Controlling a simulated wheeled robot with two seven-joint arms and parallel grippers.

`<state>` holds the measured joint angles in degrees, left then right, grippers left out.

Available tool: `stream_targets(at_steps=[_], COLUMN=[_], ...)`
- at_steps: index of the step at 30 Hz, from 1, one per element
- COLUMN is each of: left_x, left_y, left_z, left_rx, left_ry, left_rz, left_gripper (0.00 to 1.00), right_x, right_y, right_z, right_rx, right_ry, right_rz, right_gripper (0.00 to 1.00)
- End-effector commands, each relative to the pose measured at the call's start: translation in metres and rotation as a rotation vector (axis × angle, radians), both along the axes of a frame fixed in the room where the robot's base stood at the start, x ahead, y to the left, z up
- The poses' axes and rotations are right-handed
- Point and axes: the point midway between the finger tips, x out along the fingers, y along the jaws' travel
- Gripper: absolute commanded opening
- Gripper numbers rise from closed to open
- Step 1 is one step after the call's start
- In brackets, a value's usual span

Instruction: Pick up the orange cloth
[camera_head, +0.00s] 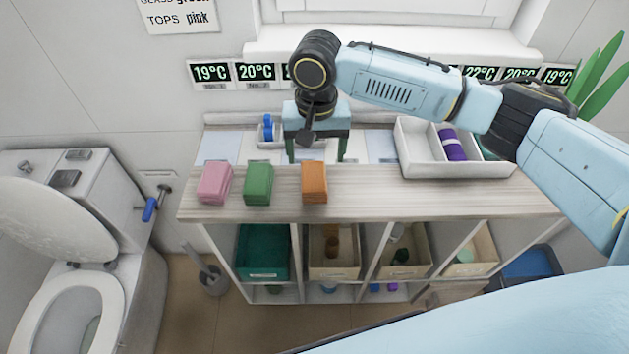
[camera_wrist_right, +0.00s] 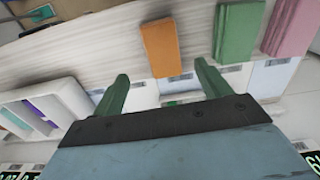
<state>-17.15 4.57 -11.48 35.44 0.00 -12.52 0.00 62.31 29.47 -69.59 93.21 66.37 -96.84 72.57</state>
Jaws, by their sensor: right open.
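The orange cloth (camera_head: 314,182) is a folded block on the cart's wooden top, near its front edge. It also shows in the right wrist view (camera_wrist_right: 161,48). My right gripper (camera_head: 317,158) points down behind the orange cloth, with its two green fingers apart and nothing between them. In the right wrist view the fingers (camera_wrist_right: 160,88) are spread wide, and the cloth lies beyond the gap, apart from them. My left gripper is not in view.
A green cloth (camera_head: 258,185) and a pink cloth (camera_head: 215,184) sit left of the orange one. A white divided tray (camera_head: 408,155) with a purple roll stands at the right. Bins fill the shelf (camera_head: 290,240) below. A toilet (camera_head: 75,290) is at the left.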

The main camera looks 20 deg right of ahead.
Motion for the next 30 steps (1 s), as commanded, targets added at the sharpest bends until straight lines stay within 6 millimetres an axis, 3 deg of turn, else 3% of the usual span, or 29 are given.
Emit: stream_targets(at_steps=[3, 10, 18, 27, 30], left_x=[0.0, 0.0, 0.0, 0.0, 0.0], left_y=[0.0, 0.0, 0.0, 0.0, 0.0], left_z=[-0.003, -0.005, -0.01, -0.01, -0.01], left_rx=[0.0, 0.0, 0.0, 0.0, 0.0], left_ry=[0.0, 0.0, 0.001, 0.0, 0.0], left_rz=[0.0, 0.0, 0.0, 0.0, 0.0], left_gripper=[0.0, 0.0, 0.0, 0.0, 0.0], right_x=[0.0, 0.0, -0.001, -0.001, -0.001], right_y=[0.0, 0.001, 0.003, 0.003, 0.003], right_z=[-0.017, -0.034, -0.072, -0.077, -0.077], right_rx=[0.0, 0.001, 0.0, 0.001, 0.001], right_ry=[0.001, 0.0, 0.0, -0.001, -0.001], right_rz=[0.0, 0.002, 0.002, 0.003, 0.003], right_gripper=[0.76, 0.76, 0.76, 0.76, 0.65])
